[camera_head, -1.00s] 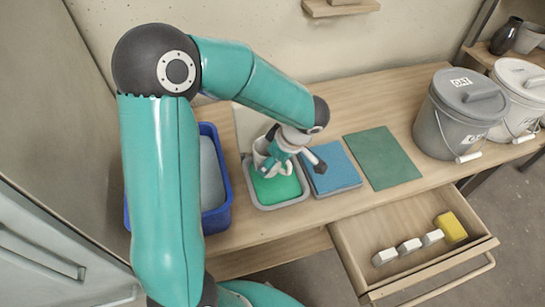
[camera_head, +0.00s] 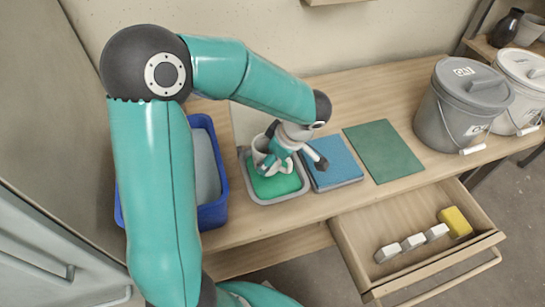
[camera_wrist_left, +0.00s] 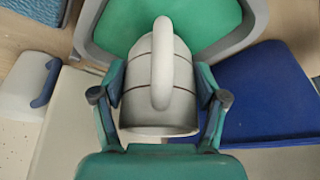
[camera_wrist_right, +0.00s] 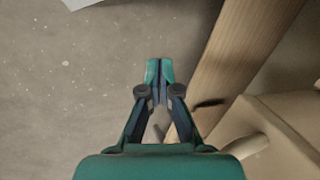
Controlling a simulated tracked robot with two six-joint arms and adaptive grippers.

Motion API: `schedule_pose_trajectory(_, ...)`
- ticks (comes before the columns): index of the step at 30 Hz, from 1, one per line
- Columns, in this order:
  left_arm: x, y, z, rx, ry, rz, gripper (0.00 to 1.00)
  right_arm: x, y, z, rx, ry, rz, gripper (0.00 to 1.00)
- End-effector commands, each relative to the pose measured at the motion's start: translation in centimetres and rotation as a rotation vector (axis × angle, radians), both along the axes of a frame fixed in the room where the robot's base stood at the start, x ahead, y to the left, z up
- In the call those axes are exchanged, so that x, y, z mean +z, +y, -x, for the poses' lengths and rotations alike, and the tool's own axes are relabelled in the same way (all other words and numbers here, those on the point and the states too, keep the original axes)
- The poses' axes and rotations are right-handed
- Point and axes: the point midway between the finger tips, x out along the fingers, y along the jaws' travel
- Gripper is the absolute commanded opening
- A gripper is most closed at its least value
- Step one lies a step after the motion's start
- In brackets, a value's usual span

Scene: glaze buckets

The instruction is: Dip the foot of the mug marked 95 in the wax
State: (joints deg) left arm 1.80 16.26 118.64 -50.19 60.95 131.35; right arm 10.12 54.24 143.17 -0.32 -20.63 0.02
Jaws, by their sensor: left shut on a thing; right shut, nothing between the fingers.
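My left gripper (camera_head: 278,150) is shut on a pale grey mug (camera_head: 261,148) at the back edge of a grey tray (camera_head: 254,195). In the left wrist view, the mug (camera_wrist_left: 142,105) sits between the two fingers (camera_wrist_left: 160,97), its handle facing the camera. Green wax (camera_head: 275,187) fills the tray and shows beyond the mug in the left wrist view (camera_wrist_left: 200,20). I cannot tell whether the mug touches the wax. No number is readable on it. My right gripper (camera_wrist_right: 160,72) is shut and empty in the right wrist view, above the floor, and outside the head view.
A blue bin (camera_head: 212,215) stands left of the tray. A blue pad (camera_head: 335,163) and a green mat (camera_head: 383,150) lie to its right. Lidded buckets (camera_head: 460,105) stand farther right. An open drawer (camera_head: 350,240) with several pale blocks and a yellow one juts out below.

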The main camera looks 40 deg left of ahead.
Motion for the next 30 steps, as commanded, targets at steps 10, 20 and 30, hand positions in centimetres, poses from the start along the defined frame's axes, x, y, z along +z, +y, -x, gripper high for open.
schedule_pose_trajectory(10, -0.4, 0.0, 0.0, 0.001, -0.001, 0.000, 0.24, -0.6, 0.0, 0.0, 0.000, 0.000, 0.000, 0.00)
schedule_pose_trajectory(20, -1.2, 0.0, 0.0, 0.001, -0.002, 0.000, 0.24, -1.6, 0.0, 0.0, 0.000, 0.000, 0.000, 0.00)
schedule_pose_trajectory(30, -1.8, 0.1, 0.0, 0.003, -0.001, 0.000, 0.24, -2.5, 0.0, 0.0, 0.000, 0.000, 0.000, 0.00)
